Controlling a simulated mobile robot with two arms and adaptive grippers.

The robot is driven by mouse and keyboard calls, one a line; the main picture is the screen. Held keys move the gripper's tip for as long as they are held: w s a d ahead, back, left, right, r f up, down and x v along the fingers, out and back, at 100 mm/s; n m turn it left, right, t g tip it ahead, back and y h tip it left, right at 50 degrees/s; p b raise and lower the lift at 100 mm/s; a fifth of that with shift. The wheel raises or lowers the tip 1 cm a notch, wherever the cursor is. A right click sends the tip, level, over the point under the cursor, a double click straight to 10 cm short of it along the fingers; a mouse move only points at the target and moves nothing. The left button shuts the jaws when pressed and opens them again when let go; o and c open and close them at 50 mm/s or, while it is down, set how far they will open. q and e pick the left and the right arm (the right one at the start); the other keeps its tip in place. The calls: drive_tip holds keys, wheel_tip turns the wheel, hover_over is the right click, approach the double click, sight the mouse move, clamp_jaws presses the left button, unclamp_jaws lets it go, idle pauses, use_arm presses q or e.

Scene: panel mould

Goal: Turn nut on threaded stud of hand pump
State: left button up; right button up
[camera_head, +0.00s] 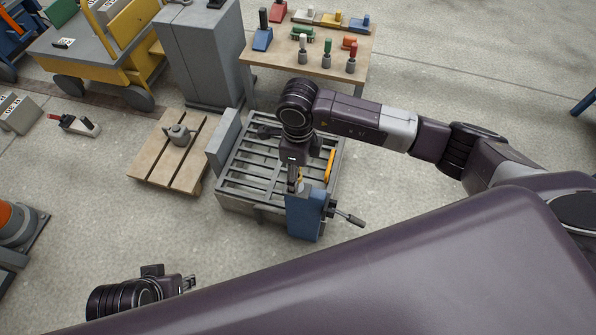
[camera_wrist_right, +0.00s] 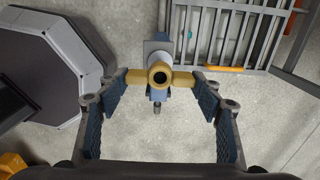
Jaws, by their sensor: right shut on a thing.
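A brass-yellow nut (camera_wrist_right: 160,77) with two side wings and a dark round centre shows in the right wrist view. My right gripper (camera_wrist_right: 160,88) has one blue-padded finger at each wing and is shut on the nut. In the head view my right gripper (camera_head: 296,182) points down just above a blue body (camera_head: 305,215) with a side handle (camera_head: 348,217), which appears to be the hand pump. The threaded stud cannot be made out. My left gripper (camera_head: 188,283) is low at the left, away from the pump; its jaw opening is too small to judge.
A grey slatted table (camera_head: 250,190) stands behind and left of the blue body, with an orange bar (camera_head: 330,166) on it. A wooden pallet (camera_head: 150,168) bears a grey part (camera_head: 178,135). A workbench (camera_head: 340,68) with small tools stands behind.

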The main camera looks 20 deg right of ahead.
use_arm(q)
drive_tip(key=shift+s+r, duration=0.1)
drive_tip(key=shift+r, duration=0.2)
drive_tip(key=shift+s+f, duration=0.1)
drive_tip(key=shift+s, duration=0.1)
idle(0.7)
idle(0.4)
drive_tip(key=shift+w+r, duration=0.25)
drive_tip(key=shift+r, duration=0.1)
drive_tip(key=shift+s+b, duration=0.1)
drive_tip(key=shift+b, duration=0.25)
use_arm(e)
drive_tip(key=shift+f, duration=0.25)
use_arm(q)
drive_tip(key=shift+s+r+b, duration=0.15)
drive_tip(key=shift+s+b, duration=0.1)
drive_tip(key=shift+b, duration=0.35)
use_arm(e)
drive_tip(key=shift+f, duration=0.7)
use_arm(q)
drive_tip(key=shift+w+d+t, duration=0.1)
drive_tip(key=shift+w+t, duration=0.2)
drive_tip(key=shift+w, duration=0.25)
use_arm(e)
drive_tip(key=shift+f, duration=0.3)
